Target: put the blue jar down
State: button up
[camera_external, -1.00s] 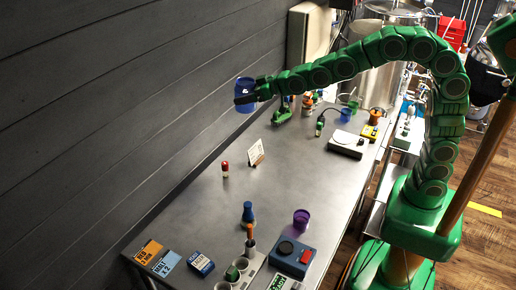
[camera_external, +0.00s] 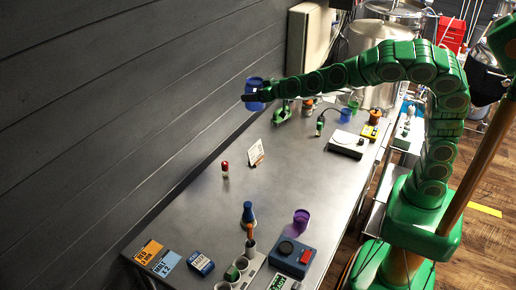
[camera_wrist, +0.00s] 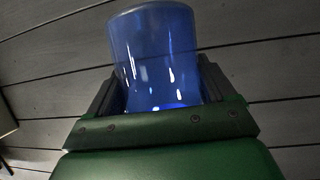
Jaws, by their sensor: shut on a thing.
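The blue jar (camera_external: 255,90) is a translucent blue cylinder held in the air near the dark wall, beyond the table's far-left edge in the external view. My gripper (camera_external: 254,97) is shut on it. In the wrist view the jar (camera_wrist: 156,55) stands between the two dark fingers of my gripper (camera_wrist: 160,92), with the grey plank wall behind it. The table (camera_external: 290,180) is a long grey metal top. The jar's lower part is partly hidden by the gripper in both views.
The middle of the table is mostly clear. A small card stand (camera_external: 256,153) and a red-white vial (camera_external: 225,169) stand there. Nearer are a blue bottle (camera_external: 248,213), a purple cup (camera_external: 301,218) and a blue device (camera_external: 291,256). A white scale (camera_external: 347,144) sits at the right edge.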

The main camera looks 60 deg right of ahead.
jog(key=shift+s+d+f+m+h, duration=0.3)
jog(key=shift+d+f+m+h, duration=0.25)
jog(key=shift+d+f, duration=0.25)
jog(key=s+d+f+m+g+h, duration=0.2)
jog(key=s+d+f+m+h, duration=0.15)
jog(key=s+f, duration=0.4)
jog(key=s+d+f+m+g+h, duration=0.25)
jog(key=s+d+f+h, duration=0.2)
jog(key=s+f, duration=0.3)
jog(key=shift+m+t+y, duration=0.25)
jog(key=shift+m+y, duration=0.1)
jog(key=shift+y, duration=0.2)
jog(key=shift+d+f, duration=0.15)
jog(key=shift+f, duration=1.85)
jog(key=shift+d+f, duration=0.1)
jog(key=shift+f, duration=1.85)
jog(key=shift+f, duration=0.2)
jog(key=o, duration=1)
jog(key=shift+o, duration=0.2)
jog(key=shift+r, duration=0.15)
